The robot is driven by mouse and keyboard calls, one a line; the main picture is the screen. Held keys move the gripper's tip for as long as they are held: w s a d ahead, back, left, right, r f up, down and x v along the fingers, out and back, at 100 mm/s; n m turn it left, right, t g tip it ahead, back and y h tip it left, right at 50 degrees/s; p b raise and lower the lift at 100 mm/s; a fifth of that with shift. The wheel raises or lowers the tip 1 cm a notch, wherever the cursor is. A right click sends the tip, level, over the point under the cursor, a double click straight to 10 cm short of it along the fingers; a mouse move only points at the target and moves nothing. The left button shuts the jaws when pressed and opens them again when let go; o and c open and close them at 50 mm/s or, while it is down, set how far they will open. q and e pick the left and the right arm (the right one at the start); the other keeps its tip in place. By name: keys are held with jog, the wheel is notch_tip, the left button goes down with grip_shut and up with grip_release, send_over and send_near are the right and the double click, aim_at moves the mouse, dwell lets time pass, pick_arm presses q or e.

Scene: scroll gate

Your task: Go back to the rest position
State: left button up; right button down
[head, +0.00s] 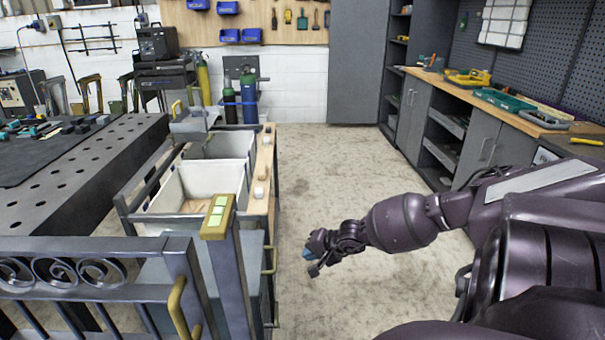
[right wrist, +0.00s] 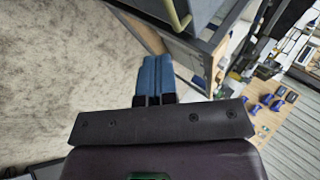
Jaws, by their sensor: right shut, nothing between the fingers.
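My right gripper (head: 313,262) hangs at the end of my right arm, over bare floor to the right of the cart. In the right wrist view its two blue fingertips (right wrist: 154,80) lie side by side, closed with nothing between them. The gate (head: 85,275) with scrollwork stands at the lower left, with a brass handle (head: 178,308) on its end post. The gripper is apart from the gate and from the cart. My left gripper is not in the head view.
A cart with pale bins (head: 200,185) and a wooden edge (head: 262,170) stands behind the gate post (head: 218,218). A perforated metal table (head: 90,165) is at left. A workbench with cabinets (head: 490,150) runs along the right. The concrete floor (head: 335,170) between is clear.

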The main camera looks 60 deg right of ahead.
jog(key=shift+s+d+r, duration=0.15)
jog(key=shift+s+r, duration=0.05)
jog(key=shift+s, duration=0.25)
